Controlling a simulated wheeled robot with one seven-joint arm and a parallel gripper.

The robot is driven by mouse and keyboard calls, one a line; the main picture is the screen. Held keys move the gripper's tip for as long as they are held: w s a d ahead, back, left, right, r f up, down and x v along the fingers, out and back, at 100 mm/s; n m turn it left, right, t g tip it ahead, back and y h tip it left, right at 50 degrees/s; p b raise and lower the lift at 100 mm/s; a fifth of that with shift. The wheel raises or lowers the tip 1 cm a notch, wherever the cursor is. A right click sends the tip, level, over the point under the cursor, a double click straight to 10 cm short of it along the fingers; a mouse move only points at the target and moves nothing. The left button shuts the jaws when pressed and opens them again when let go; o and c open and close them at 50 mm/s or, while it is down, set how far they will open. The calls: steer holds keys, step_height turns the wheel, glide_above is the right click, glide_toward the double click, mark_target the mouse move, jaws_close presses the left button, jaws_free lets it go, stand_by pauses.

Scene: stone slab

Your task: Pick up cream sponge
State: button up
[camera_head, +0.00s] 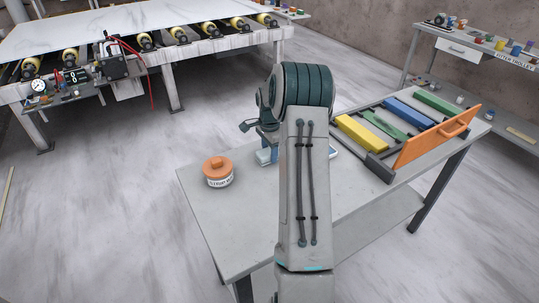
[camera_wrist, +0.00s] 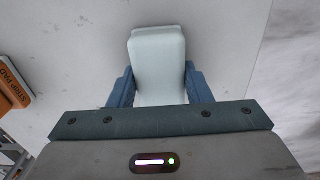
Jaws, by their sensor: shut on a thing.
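The cream sponge (camera_wrist: 157,62) is a pale block with rounded edges in the wrist view. It lies between the two blue fingers of my gripper (camera_wrist: 159,84), which is shut on it from both sides. Its near end is hidden by the gripper body. The grey table top is behind it; I cannot tell whether the sponge touches it.
A dark rack (camera_head: 377,166) with yellow, green and blue blocks and an orange board (camera_head: 437,138) stands to the right. A roller bench (camera_head: 190,48) is behind. The table's front left is clear.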

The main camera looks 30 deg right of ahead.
mark_target(269, 150)
steer(key=shift+r, duration=0.1)
steer(key=shift+r, duration=0.4)
step_height(269, 150, up, 3)
steer(key=shift+w+f+b, duration=0.1)
steer(key=shift+b, duration=0.4)
steer(key=s+d+r+b, duration=0.1)
steer(key=s+d+r, duration=0.5)
steer(key=d, duration=0.3)
steer(key=shift+s+d+r, duration=0.35)
steer(key=shift+r, duration=0.25)
